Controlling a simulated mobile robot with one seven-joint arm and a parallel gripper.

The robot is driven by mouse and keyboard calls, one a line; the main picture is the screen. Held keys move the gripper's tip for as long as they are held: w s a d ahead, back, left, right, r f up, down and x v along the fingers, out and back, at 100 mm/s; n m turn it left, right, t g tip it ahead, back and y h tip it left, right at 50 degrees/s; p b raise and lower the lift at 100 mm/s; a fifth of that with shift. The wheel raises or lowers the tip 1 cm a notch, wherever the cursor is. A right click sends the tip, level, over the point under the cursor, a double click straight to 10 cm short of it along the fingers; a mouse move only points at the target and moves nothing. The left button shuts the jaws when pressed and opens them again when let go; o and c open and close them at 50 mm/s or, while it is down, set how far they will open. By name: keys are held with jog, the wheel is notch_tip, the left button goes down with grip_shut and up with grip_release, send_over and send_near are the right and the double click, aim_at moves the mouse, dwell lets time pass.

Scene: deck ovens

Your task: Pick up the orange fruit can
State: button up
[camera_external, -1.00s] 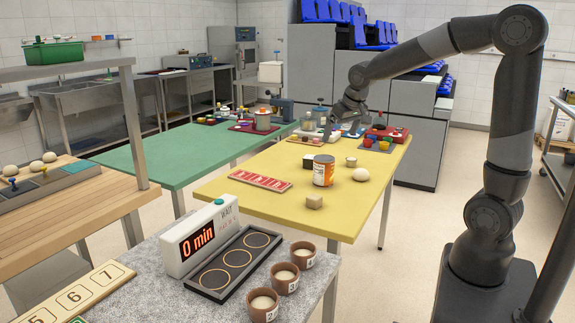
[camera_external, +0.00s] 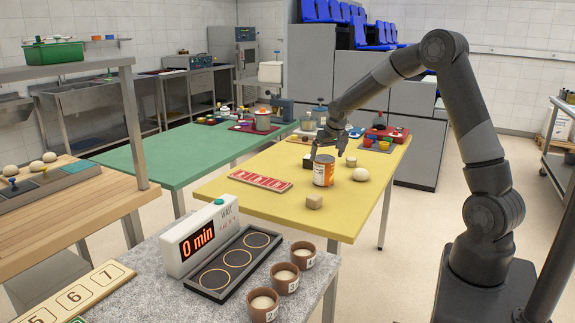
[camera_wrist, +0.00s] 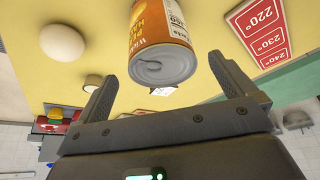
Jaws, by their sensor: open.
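The orange fruit can (camera_external: 323,171) stands upright on the yellow table (camera_external: 262,205), with an orange-and-white label and a metal top. In the wrist view the can (camera_wrist: 160,38) lies between and just beyond the fingers, its lid facing the camera. My gripper (camera_external: 328,147) is above and just behind the can in the external view. Its two fingers (camera_wrist: 170,85) are spread wide in the wrist view, with nothing between their pads. The can's far end is cut off by the wrist view's upper edge.
A red number card (camera_external: 260,181) lies left; a dark block (camera_external: 308,161) is close behind.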

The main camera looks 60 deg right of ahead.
aim_at(324, 158)
jog(key=shift+w+x, duration=0.2)
jog(key=shift+x, duration=1.15)
jog(key=shift+w+x, duration=0.15)
jog(key=shift+x, duration=1.2)
jog(key=shift+d+r, duration=0.1)
jog(key=shift+r, duration=0.05)
jog(key=c, duration=1.5)
